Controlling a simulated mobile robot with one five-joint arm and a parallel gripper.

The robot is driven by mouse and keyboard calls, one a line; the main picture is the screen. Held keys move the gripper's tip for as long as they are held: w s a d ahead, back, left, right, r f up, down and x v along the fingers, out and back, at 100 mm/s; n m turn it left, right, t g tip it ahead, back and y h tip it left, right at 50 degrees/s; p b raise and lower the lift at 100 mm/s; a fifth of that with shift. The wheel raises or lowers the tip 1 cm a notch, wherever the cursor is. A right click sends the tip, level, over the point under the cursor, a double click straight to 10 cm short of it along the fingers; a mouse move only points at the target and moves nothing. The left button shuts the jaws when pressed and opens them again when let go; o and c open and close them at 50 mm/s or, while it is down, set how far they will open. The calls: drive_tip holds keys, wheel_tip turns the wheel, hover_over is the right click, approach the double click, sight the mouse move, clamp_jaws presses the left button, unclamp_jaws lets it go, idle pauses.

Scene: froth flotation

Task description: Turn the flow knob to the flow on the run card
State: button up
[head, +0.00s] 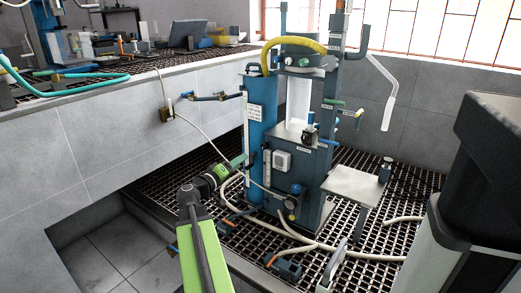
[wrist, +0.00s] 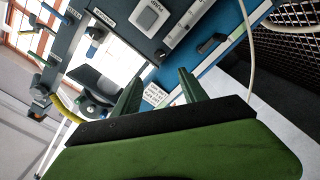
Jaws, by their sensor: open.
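My gripper (head: 240,160) reaches in from the left toward the blue column. Its two green fingers stand apart in the wrist view (wrist: 160,78), with nothing between them. A white tube with a scale, like a flow meter (head: 267,168), is on the grey front panel; it also shows in the wrist view (wrist: 183,22). A small black knob (wrist: 160,54) is by its end, beyond the fingertips and apart from them. I cannot tell if it is the flow knob. A white printed card (head: 255,110) is on the blue column; its text is too small to read.
The grey flotation machine (head: 312,170) stands on a dark grating (head: 390,210). A white switch box (head: 282,160) and a blue knob (head: 294,189) are on its front. Hoses lie around its base. A tiled bench (head: 120,130) runs along the left.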

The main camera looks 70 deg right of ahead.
sight(263, 146)
drive_tip(key=x, duration=1.5)
drive_tip(key=shift+s+d, duration=0.1)
drive_tip(key=shift+d, duration=0.3)
drive_tip(key=shift+c, duration=0.4)
clamp_jaws()
